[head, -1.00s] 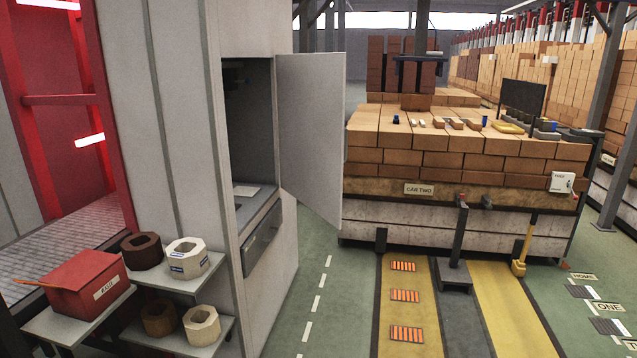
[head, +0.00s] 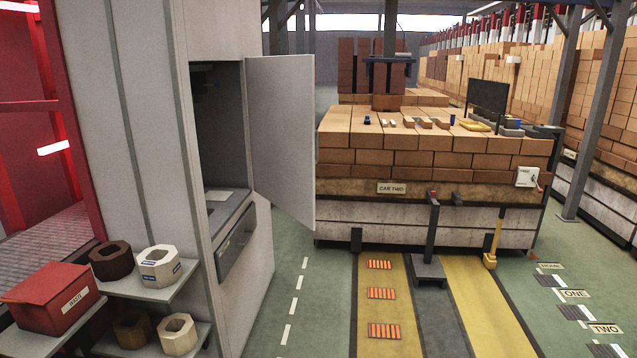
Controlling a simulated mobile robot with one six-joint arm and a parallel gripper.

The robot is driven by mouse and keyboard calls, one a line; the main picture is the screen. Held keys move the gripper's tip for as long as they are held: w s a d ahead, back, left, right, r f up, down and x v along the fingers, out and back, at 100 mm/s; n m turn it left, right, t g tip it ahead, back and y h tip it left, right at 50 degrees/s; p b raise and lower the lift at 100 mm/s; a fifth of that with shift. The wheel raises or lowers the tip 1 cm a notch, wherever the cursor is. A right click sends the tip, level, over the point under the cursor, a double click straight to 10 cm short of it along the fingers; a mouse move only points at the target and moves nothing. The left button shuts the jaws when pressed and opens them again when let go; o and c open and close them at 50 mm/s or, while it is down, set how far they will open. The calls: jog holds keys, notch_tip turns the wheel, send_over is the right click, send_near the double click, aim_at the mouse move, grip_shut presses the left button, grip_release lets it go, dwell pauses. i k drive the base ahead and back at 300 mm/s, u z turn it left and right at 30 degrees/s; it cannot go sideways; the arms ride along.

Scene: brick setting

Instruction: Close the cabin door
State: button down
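The cabin door (head: 281,135) is a flat, light grey panel hinged on the right edge of the tall grey cabin (head: 135,110). It stands wide open, swung out to the right, so the dark opening (head: 220,135) shows. Inside the opening lies a pale sheet on a grey ledge (head: 222,208). A dark grey drawer or bin front (head: 237,243) is set in the cabin below the opening. No handle is visible on the door's facing side. My gripper is not in view.
A brick-loaded car (head: 391,188) labelled CAR TWO stands behind the door. Green floor (head: 310,250) with a dashed white line is clear in front.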

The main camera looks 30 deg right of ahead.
aim_at(281, 89)
jog(key=i, duration=1)
